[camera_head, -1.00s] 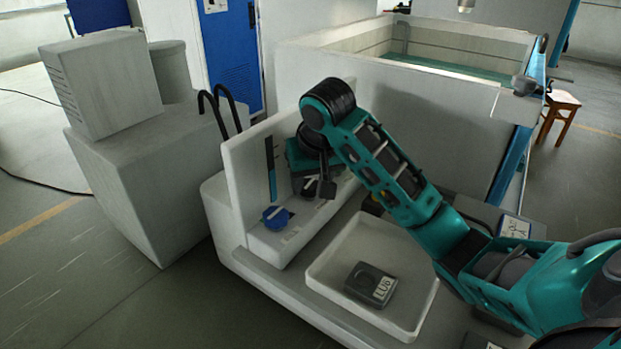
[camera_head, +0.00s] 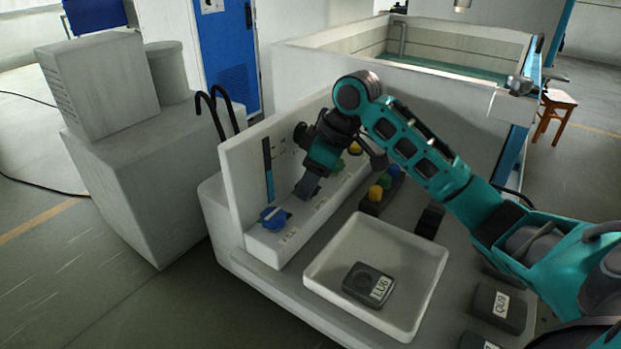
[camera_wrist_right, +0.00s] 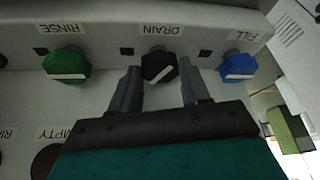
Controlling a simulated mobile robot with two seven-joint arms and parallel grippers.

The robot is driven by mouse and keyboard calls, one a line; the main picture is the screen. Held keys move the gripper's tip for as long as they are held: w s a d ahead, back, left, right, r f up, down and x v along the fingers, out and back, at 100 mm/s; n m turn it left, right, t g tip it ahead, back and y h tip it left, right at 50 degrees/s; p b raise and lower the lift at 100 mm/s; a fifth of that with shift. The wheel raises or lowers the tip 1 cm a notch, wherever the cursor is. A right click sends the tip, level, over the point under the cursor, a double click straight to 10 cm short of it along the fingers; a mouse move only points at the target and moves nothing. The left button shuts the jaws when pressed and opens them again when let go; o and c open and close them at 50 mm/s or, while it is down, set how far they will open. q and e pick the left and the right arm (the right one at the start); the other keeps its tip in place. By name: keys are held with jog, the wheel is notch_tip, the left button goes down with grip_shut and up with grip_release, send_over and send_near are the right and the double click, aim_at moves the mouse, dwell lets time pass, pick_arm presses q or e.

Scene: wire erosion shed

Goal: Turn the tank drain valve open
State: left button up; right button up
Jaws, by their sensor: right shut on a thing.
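The drain valve is a black knob (camera_wrist_right: 159,66) with a white pointer line, under an upside-down DRAIN label (camera_wrist_right: 160,29) in the right wrist view. My right gripper (camera_wrist_right: 160,88) has one finger on each side of this knob and is shut on it. The pointer line lies slanted across the knob. In the head view my right gripper (camera_head: 306,188) reaches down to the white panel ledge and hides the drain knob. My left gripper is not in view.
A blue FILL knob (camera_wrist_right: 238,67) and a green RINSE knob (camera_wrist_right: 66,65) flank the drain knob. A white tray (camera_head: 425,290) holding a dark labelled box (camera_head: 368,284) sits in front of the panel. The open water tank (camera_head: 430,67) stands behind.

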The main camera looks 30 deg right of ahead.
jog(key=n, duration=0.3)
jog(key=n+g+y, duration=0.1)
jog(key=n, duration=0.1)
jog(key=shift+w+d+n+g, duration=0.2)
jog(key=shift+n+g, duration=0.1)
jog(key=shift+n, duration=0.1)
dwell(0.4)
jog(key=o, duration=0.8)
jog(key=v, duration=1.3)
jog(key=shift+d, duration=0.15)
